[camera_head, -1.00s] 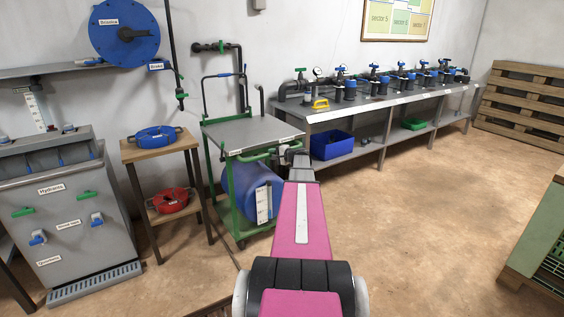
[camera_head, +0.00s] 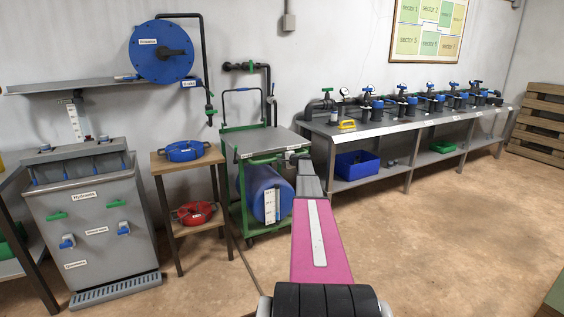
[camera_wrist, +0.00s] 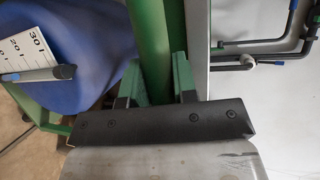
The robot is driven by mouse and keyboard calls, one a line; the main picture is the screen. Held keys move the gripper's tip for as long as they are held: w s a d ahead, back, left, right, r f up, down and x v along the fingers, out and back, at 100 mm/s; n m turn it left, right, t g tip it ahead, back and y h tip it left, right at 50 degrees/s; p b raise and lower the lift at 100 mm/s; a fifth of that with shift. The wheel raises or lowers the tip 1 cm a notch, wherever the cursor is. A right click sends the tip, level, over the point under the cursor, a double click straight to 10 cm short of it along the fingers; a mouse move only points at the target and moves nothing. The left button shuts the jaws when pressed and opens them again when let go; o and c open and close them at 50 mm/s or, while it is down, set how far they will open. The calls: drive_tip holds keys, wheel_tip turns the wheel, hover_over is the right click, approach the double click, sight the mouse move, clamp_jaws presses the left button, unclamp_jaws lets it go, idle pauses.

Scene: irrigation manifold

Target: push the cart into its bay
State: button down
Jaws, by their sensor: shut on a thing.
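The cart has a green frame, a grey top (camera_head: 262,139), a blue barrel (camera_head: 256,187) and a rear handle. It stands by the wall between a wooden stand and the long bench. My gripper (camera_head: 291,155) is at its near right side in the head view. In the wrist view my gripper (camera_wrist: 156,88) has its green-edged fingers on either side of a green bar of the cart (camera_wrist: 150,45), shut on it. The barrel (camera_wrist: 65,50) with a white scale shows left of the bar. Bay markings cannot be made out.
The wooden stand (camera_head: 188,160) with blue and red coils is close on the cart's left. The long bench (camera_head: 405,131) with valves is on its right. A wall pipe (camera_head: 268,90) is behind. A grey hydrants unit (camera_head: 92,220) stands far left. Floor (camera_head: 440,230) at right is clear.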

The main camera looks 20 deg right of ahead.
drive_tip(key=shift+w, duration=0.4)
drive_tip(key=c, duration=0.9)
unclamp_jaws()
drive_tip(key=shift+w, duration=0.1)
drive_tip(key=shift+s+d+r, duration=0.1)
drive_tip(key=shift+s+d, duration=0.05)
drive_tip(key=shift+s, duration=0.45)
drive_tip(key=v, duration=0.9)
drive_tip(key=shift+s+d+r, duration=0.1)
drive_tip(key=shift+s+d, duration=0.1)
drive_tip(key=shift+s, duration=0.05)
